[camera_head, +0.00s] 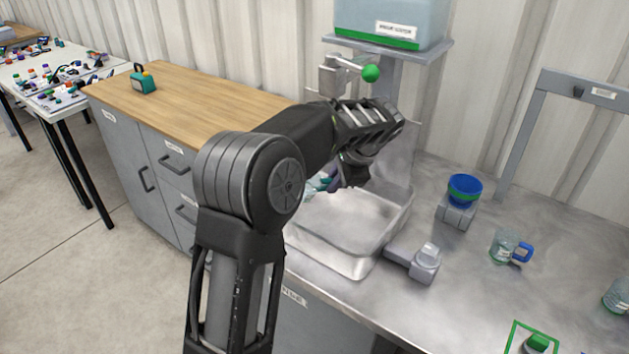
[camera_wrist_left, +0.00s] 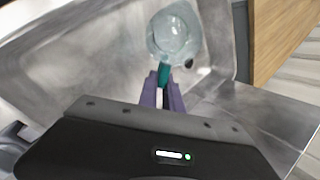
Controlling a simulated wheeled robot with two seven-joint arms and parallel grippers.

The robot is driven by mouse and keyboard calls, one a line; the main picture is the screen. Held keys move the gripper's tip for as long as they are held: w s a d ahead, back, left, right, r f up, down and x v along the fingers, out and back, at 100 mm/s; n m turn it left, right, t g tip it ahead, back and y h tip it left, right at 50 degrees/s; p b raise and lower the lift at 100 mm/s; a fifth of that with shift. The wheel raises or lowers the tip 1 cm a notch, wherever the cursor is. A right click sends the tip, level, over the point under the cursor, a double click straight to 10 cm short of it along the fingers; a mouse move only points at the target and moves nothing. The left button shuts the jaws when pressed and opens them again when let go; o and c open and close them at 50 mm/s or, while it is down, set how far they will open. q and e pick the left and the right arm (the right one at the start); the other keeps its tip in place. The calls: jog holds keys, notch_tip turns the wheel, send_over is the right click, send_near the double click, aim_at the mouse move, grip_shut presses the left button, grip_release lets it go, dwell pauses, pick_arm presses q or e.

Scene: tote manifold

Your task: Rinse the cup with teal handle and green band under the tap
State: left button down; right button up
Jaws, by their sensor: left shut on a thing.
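The clear cup (camera_wrist_left: 176,33) hangs over the sink basin (camera_wrist_left: 95,75) in the left wrist view, with its teal handle (camera_wrist_left: 163,74) toward me. My left gripper (camera_wrist_left: 163,92) is shut on that handle with its purple fingers. In the head view the cup (camera_head: 314,187) shows only in part behind my arm, above the left part of the basin (camera_head: 345,262). The cup's green band cannot be made out. The tap (camera_head: 340,70) with a green knob (camera_head: 371,73) stands behind and above my left wrist. My right gripper is not in view.
A blue bowl-like cup (camera_head: 464,189) sits on a grey block right of the basin. A clear mug with a blue handle (camera_head: 507,247) stands further right. A grey fixture (camera_head: 425,262) stands at the basin's right edge. A wooden-topped cabinet (camera_head: 190,103) is on the left.

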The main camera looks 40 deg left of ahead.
pick_arm(q)
jog(key=s, duration=0.1)
jog(key=s+d+b, duration=0.1)
jog(key=s, duration=0.1)
jog(key=shift+s+d+b, duration=0.35)
jog(key=shift+d, duration=0.05)
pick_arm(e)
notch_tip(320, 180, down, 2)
pick_arm(q)
jog(key=shift+r, duration=0.1)
dwell(1.2)
jog(key=s+d+r+p, duration=0.1)
jog(key=s+d+r, duration=0.1)
jog(key=s+r, duration=0.2)
jog(key=shift+s, duration=0.3)
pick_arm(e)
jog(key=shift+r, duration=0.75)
pick_arm(q)
jog(key=shift+d+f, duration=0.1)
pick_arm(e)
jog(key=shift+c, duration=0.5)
